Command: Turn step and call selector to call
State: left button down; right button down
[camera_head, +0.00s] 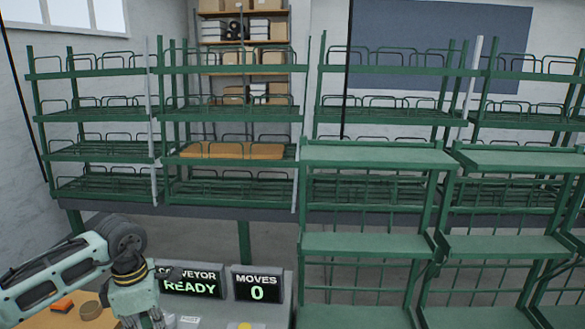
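No step and call selector can be made out; the lower part of the grey control panel (218,301) is cut off by the bottom edge. A yellow round part (245,326) and small pale labels (188,321) show at the bottom edge. My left gripper (148,320) points down just left of the panel, partly cut off; its finger opening is unclear. My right gripper is out of view.
Green wire racks (230,110) stand behind the panel, one holding an orange tray (232,151). Green shelves (365,243) stand at right, close to the panel. An orange block (62,304) and a brown round piece (90,310) lie on a wooden surface (45,320) at lower left.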

pick_arm(q)
notch_tip(320, 180, down, 5)
jog(key=b, duration=0.3)
jog(key=shift+f, duration=0.15)
jog(key=shift+s, duration=0.2)
jog(key=shift+s+a+f, duration=0.1)
jog(key=shift+s+f, duration=0.05)
jog(key=shift+s, duration=0.1)
jog(key=shift+s+d+f+b, duration=0.15)
jog(key=shift+s+d+b, duration=0.1)
jog(key=shift+s+b, duration=0.3)
dwell(0.5)
jog(key=shift+s+d+r+b, duration=0.1)
jog(key=shift+s+r+b, duration=0.1)
jog(key=shift+s+b, duration=0.1)
dwell(0.4)
jog(key=shift+d, duration=0.25)
notch_tip(320, 180, up, 6)
jog(key=p, duration=0.3)
jog(key=shift+d, duration=0.2)
